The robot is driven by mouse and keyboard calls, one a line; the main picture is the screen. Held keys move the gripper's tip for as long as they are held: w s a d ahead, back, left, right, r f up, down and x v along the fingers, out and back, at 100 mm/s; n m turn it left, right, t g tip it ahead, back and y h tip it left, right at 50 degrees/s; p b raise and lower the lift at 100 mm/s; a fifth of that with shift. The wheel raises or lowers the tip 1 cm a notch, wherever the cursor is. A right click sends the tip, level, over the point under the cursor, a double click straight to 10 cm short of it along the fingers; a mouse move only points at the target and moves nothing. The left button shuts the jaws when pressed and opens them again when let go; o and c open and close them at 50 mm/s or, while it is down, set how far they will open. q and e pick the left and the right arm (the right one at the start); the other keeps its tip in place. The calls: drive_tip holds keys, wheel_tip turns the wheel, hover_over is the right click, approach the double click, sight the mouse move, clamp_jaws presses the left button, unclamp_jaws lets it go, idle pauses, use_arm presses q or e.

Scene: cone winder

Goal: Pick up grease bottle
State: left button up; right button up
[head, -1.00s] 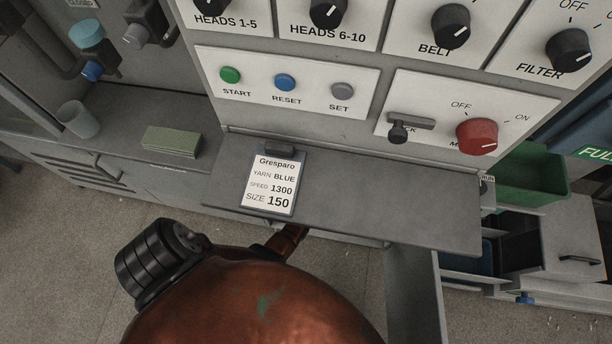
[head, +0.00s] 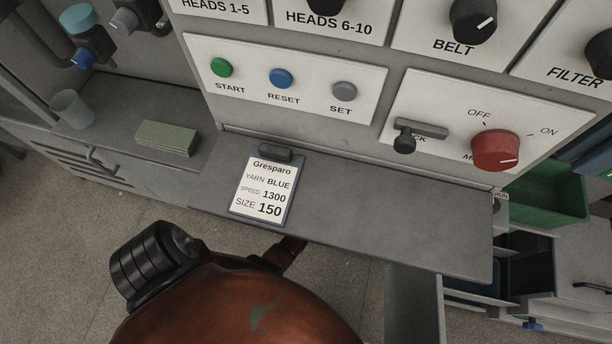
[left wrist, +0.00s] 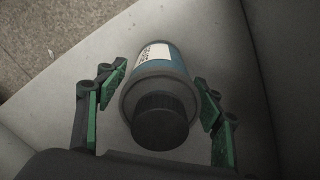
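The grease bottle (left wrist: 160,88) has a dark cap, a teal body and a white label. In the left wrist view its cap end faces the camera and its body points away.
A grey shelf (head: 395,215) with a Gresparo card (head: 263,190) juts out below the control panel (head: 285,85). A green bin (head: 548,200) stands at the right. A green block (head: 167,138) and a cup (head: 72,108) stand on the left ledge.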

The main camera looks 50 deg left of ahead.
use_arm(q)
drive_tip(key=c, duration=1.2)
